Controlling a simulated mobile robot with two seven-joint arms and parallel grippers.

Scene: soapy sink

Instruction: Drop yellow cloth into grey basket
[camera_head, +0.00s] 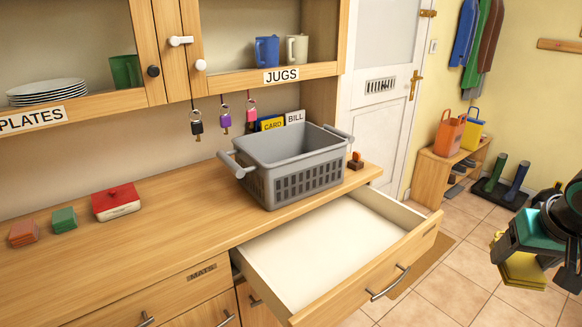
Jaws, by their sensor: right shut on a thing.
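A yellow cloth (522,268) hangs folded below my right gripper (520,250) at the right edge of the head view. The gripper is shut on the cloth and holds it in the air, above the tiled floor in the picture. The grey basket (325,184) stands upright on the wooden counter, with two side handles and slotted walls. The part of its inside that shows is empty. My right gripper is well to the right of the basket and apart from it. My left gripper is not in view.
An open, empty drawer (320,252) juts out below the basket. A red box (116,203), a green stack (64,219) and an orange stack (24,233) stand on the counter's left. Keys (224,117) hang behind the basket. A small shelf bench (432,173) stands by the wall.

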